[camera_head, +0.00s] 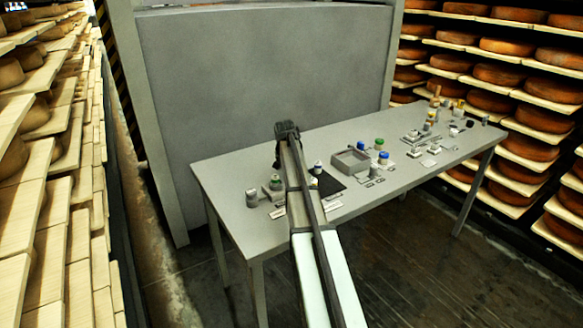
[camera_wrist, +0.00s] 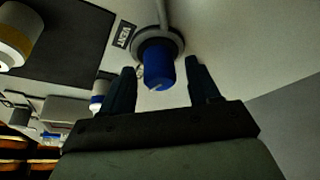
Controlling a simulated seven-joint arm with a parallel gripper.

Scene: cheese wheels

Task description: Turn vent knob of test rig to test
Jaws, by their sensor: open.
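In the wrist view the vent knob (camera_wrist: 160,70) is a blue cylinder on a round grey base (camera_wrist: 153,42), with a VENT label (camera_wrist: 124,34) beside it. A grey pipe runs from the base. My gripper (camera_wrist: 161,68) is open, with one dark finger on each side of the blue knob. I cannot tell whether either finger touches it. In the head view my gripper (camera_head: 287,131) is over the left part of the grey table (camera_head: 228,166). I cannot make out the blue vent knob there; my arm covers part of that area.
A black mat (camera_head: 330,184) lies right of my arm. A grey tray (camera_head: 341,163), blue-topped (camera_head: 384,156) and green-topped (camera_head: 379,143) items stand farther right. A grey canister (camera_head: 252,197) stands at the left. A large grey panel (camera_head: 260,70) rises behind the table. Cheese shelves flank both sides.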

